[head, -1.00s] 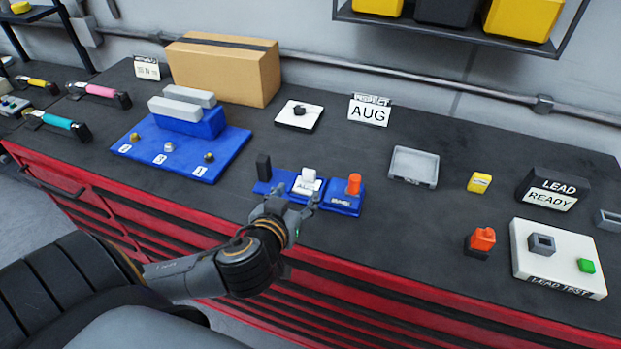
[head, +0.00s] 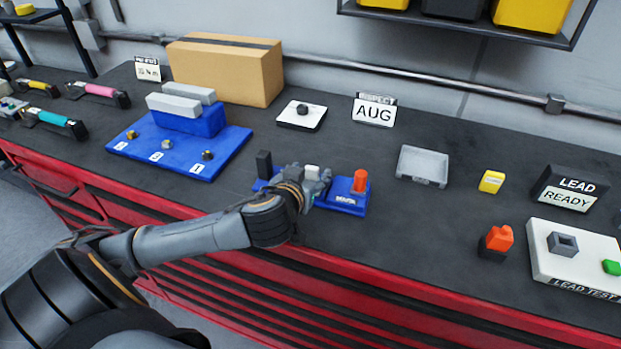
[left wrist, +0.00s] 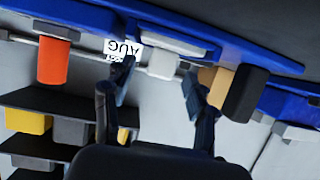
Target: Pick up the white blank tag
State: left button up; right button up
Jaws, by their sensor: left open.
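The white blank tag (head: 312,170) stands in the middle of a small blue holder (head: 348,204), between a black block and an orange one. Its lower part is hidden by my left gripper (head: 311,182) in the head view. In the left wrist view the white tag (left wrist: 163,62) shows between the two spread fingers of the left gripper (left wrist: 157,78). The fingers are open, one on each side of it. I cannot tell whether either touches it. My right gripper is not in view.
The black block (head: 264,163) and the orange block (head: 360,181) stand close on either side. A blue board (head: 225,160) with knobs lies to the left. A grey tray (head: 422,181) and a yellow block (head: 491,181) stand to the right, with bare bench between.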

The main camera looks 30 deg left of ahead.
pick_arm(q)
jog(key=shift+x, duration=1)
jog(key=shift+w+a+f, duration=0.1)
jog(key=shift+w+f, duration=0.05)
jog(key=shift+w, duration=0.05)
grip_shut()
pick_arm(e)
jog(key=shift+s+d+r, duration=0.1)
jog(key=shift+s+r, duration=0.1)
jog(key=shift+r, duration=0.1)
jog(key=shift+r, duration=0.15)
